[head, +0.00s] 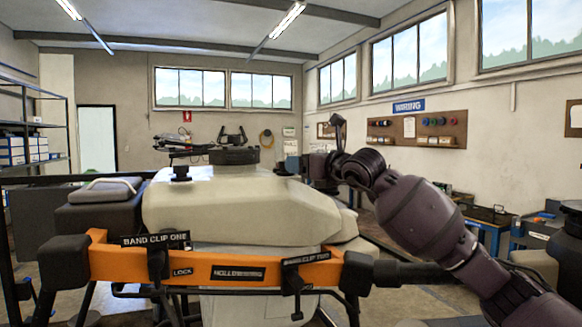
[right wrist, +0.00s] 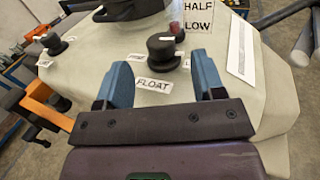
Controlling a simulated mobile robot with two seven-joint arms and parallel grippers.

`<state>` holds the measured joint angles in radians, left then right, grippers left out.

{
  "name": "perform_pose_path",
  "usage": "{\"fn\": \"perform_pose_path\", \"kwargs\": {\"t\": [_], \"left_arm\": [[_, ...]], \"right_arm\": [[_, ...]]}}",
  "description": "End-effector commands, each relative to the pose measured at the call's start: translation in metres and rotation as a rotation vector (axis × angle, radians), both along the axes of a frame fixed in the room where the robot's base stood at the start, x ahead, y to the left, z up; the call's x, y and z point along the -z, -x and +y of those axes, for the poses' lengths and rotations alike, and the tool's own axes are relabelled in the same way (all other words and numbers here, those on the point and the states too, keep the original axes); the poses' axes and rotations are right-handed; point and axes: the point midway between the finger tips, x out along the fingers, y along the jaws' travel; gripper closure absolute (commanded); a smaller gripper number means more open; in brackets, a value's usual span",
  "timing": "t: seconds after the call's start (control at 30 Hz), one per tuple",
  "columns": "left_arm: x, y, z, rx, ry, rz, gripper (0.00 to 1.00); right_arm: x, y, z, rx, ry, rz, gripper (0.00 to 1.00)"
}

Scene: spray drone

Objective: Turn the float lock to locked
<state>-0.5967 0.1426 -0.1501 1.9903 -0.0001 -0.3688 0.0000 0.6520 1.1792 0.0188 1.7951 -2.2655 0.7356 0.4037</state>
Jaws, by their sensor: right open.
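The float lock is a round black knob (right wrist: 162,52) on the pale tank top, in the right wrist view. A FLOAT label (right wrist: 155,84) lies in front of it. A small label that seems to read FREE (right wrist: 135,57) is at its left, and another, unreadable, is at its right. I cannot tell which way the knob points. My right gripper (right wrist: 163,80) is open, its two blue fingers apart and short of the knob, one on each side in the picture. In the head view my right gripper (head: 325,165) is above the tank's right end. My left gripper is not in view.
The pale tank (head: 235,210) sits behind an orange bar (head: 208,264) with band clips. A wide black cap (head: 234,156) and another black knob (head: 181,173) stand on the tank.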

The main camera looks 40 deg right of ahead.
Motion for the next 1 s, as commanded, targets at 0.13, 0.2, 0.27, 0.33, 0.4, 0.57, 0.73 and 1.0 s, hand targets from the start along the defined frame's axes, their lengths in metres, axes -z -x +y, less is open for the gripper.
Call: {"fn": "perform_pose_path", "kwargs": {"t": [0.13,0.2,0.27,0.33,0.4,0.57,0.73,1.0], "left_arm": [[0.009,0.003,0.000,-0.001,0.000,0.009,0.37],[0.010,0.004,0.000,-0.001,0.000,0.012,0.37],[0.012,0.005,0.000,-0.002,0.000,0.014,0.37],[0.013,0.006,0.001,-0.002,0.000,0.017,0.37],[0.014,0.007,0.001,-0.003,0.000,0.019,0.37],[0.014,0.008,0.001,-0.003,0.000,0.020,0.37],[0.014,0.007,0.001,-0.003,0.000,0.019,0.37],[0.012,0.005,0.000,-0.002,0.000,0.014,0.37]], "right_arm": [[0.003,0.023,-0.003,0.000,0.001,0.002,0.37],[0.002,0.031,-0.005,0.000,0.000,0.002,0.37],[0.002,0.036,-0.006,0.001,0.000,0.001,0.37],[0.001,0.041,-0.006,0.000,0.000,0.000,0.37],[0.000,0.044,-0.006,0.000,0.000,0.000,0.37],[0.000,0.047,-0.007,0.000,-0.001,0.000,0.37],[0.000,0.047,-0.006,0.000,-0.001,0.000,0.37],[0.000,0.046,-0.006,0.000,-0.001,-0.001,0.37]]}}
